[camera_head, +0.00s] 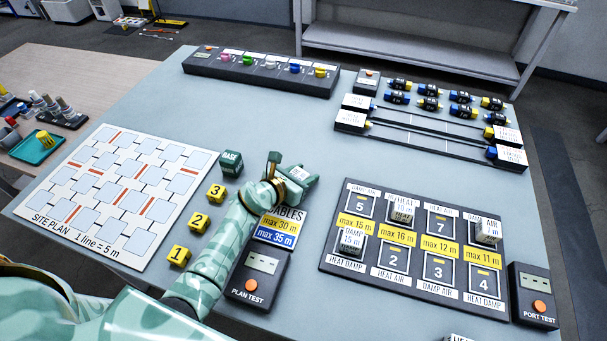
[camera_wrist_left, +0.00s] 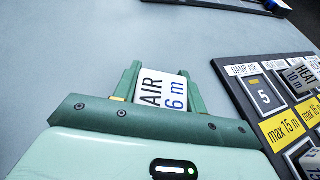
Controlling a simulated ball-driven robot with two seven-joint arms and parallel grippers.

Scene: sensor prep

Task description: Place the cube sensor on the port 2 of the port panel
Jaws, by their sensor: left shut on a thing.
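My left gripper (camera_head: 290,178) is shut on a white cube sensor (camera_wrist_left: 164,90), held between its two green fingers (camera_wrist_left: 160,84). The lettering that shows on the cube reads "AIR 6 m". The gripper is above the table, left of the port panel (camera_head: 327,262). Port 2 (camera_head: 393,261) is an empty square in the panel's front row, between a cube on the left and empty port 3. In the left wrist view the panel (camera_wrist_left: 228,75) lies to the right of the held cube. My right gripper is not in view.
Other cubes stand on the panel: a 15 m cube (camera_head: 351,242) front left, a HEAT 10 m cube (camera_head: 402,209) in the back row, and one at back right (camera_head: 488,232). Yellow numbered cubes (camera_head: 199,222) and a dark BASE cube (camera_head: 231,163) stand left of my arm.

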